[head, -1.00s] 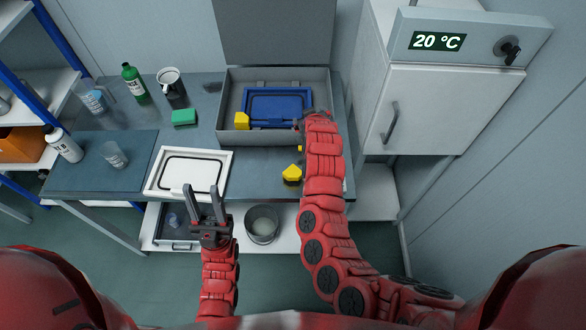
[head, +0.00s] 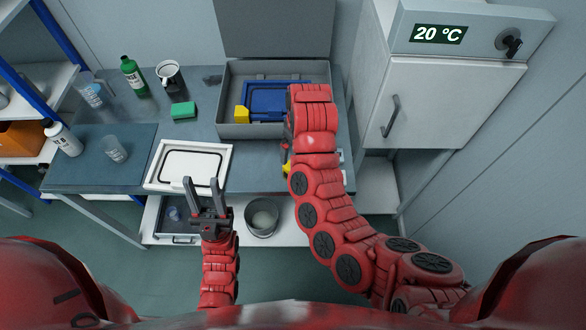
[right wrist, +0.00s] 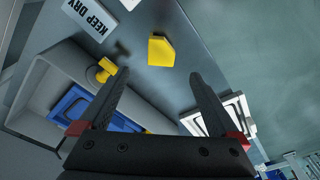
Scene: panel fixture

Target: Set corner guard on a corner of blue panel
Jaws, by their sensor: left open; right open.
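The blue panel (head: 262,92) lies in a grey open box at the back of the bench, its right part hidden by my right arm. A yellow corner guard (head: 242,115) is at the panel's near left corner; whether it is seated I cannot tell. In the right wrist view, a yellow piece (right wrist: 161,51) lies on the bench beyond my open, empty right gripper (right wrist: 158,74). Another yellow piece (right wrist: 105,70) is by the box edge, near the left finger. My left gripper (head: 202,184) is open and empty by the white panel.
The grey box (head: 253,131) has raised walls and an upright lid. A white panel (head: 165,183) lies at the bench's front edge. A green sponge (head: 183,110), bottles and a mug stand left. A white cabinet (head: 436,115) stands close on the right.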

